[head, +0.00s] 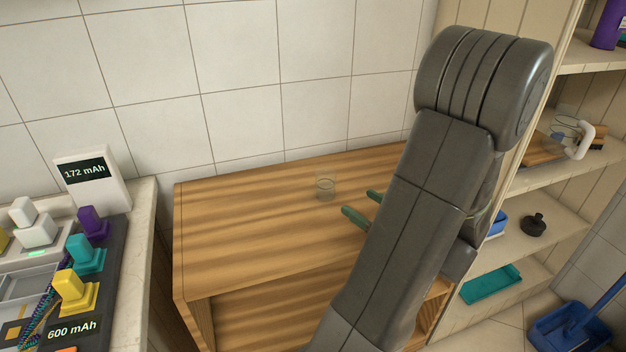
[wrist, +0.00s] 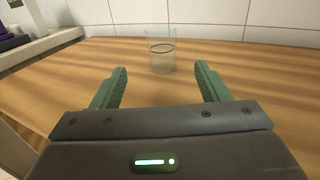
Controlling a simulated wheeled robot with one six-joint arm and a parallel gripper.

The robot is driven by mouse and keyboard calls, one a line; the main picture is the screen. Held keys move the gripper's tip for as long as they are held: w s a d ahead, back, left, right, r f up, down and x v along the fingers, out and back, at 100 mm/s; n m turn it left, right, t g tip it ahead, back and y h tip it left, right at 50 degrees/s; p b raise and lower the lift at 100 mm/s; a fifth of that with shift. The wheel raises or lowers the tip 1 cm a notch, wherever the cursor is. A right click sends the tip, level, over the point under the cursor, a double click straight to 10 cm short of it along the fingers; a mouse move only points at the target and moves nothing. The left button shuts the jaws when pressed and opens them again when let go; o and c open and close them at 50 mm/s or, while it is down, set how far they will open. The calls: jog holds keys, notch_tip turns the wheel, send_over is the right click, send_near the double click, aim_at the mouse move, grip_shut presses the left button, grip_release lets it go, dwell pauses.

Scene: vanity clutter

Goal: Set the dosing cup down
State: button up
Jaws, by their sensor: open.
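The dosing cup (head: 325,187) is a small clear cup standing upright on the wooden cabinet top (head: 250,225), towards the back near the tiled wall. In the wrist view the cup (wrist: 161,52) stands ahead of my gripper, centred between the fingers and beyond their tips. My gripper (head: 362,206) has green fingers, is open and empty, and is apart from the cup, to its right in the head view. In the wrist view both fingertips of my gripper (wrist: 160,70) show, spread wide. My arm hides the right part of the cabinet top.
A counter at the left carries a white display block (head: 92,182) and coloured plugs (head: 85,253). Shelves (head: 575,170) at the right hold a clear jug (head: 565,135), a teal tray (head: 491,284) and a dark bottle (head: 534,225). The cabinet top left of the cup is clear.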

send_near(320, 175)
jog(key=b+x, duration=0.1)
jog(key=x, duration=0.3)
jog(key=shift+s+a+f, duration=0.1)
jog(key=shift+s+f, duration=0.05)
jog(key=shift+b+x, duration=0.35)
jog(key=shift+x, duration=2.6)
jog(key=shift+r, duration=0.2)
jog(key=c, duration=1.2)
